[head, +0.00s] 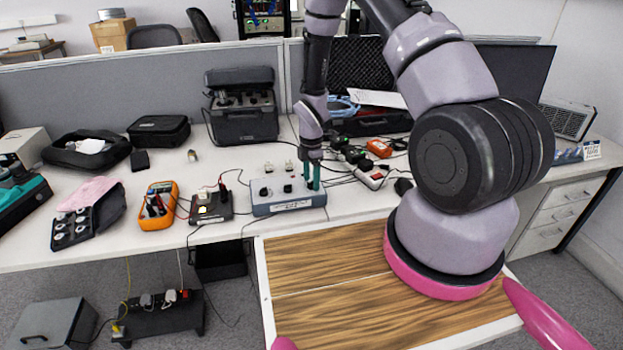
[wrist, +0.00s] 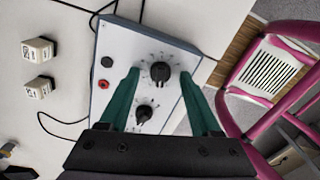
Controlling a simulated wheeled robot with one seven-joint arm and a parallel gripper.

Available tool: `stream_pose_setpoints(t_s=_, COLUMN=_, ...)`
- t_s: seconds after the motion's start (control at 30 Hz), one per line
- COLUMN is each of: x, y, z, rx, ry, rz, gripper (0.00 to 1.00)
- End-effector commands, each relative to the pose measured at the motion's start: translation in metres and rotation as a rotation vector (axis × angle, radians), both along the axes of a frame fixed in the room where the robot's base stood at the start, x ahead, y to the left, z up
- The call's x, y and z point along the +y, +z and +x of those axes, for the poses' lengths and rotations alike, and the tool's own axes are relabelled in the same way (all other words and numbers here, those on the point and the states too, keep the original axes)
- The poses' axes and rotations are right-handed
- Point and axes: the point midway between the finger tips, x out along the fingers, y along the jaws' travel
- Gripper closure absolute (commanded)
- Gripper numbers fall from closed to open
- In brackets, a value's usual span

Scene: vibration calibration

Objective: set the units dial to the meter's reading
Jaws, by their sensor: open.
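A blue-grey box (head: 290,205) with a pale panel stands on the bench; its panel (wrist: 124,48) fills the middle of the wrist view. One black dial (wrist: 160,72) lies between my fingertips, and a second dial (wrist: 144,114) is nearer my palm. The dial labels are too small to read, so I cannot tell which is units. My gripper (wrist: 160,76), with green fingers, is open, with a gap on each side of the first dial. In the head view my gripper (head: 313,176) is over the box's right end. An orange meter (head: 158,205) stands left; its reading is illegible.
A small black unit (head: 211,206) with leads sits left of the box. Two small white blocks (wrist: 38,50) lie behind the box. Cables and a power strip (head: 371,177) crowd the right side. A black case (head: 243,118) stands at the back.

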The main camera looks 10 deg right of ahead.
Motion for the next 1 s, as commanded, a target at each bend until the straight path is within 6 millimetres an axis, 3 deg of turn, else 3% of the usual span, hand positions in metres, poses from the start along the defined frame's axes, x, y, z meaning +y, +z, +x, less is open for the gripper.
stream_pose_setpoints(t_s=0.13, x=-0.0001, y=0.0002, z=0.0001, rx=0.000, ry=0.000, rz=0.000, gripper=0.36)
stream_pose_setpoints(t_s=0.17, x=-0.0001, y=0.0002, z=0.0000, rx=0.000, ry=0.000, rz=0.000, gripper=0.40)
stream_pose_setpoints(t_s=0.3, x=-0.0001, y=0.0004, z=0.0000, rx=0.000, ry=0.000, rz=0.000, gripper=0.93)
stream_pose_setpoints(t_s=0.33, x=-0.0001, y=0.0004, z=0.0000, rx=0.000, ry=0.000, rz=0.000, gripper=1.00)
stream_pose_setpoints(t_s=0.67, x=0.0000, y=0.0006, z=0.0002, rx=0.000, ry=-0.030, rz=0.000, gripper=1.00)
stream_pose_setpoints(t_s=1.0, x=-0.0001, y=0.0006, z=0.0000, rx=0.001, ry=-0.234, rz=0.000, gripper=1.00)
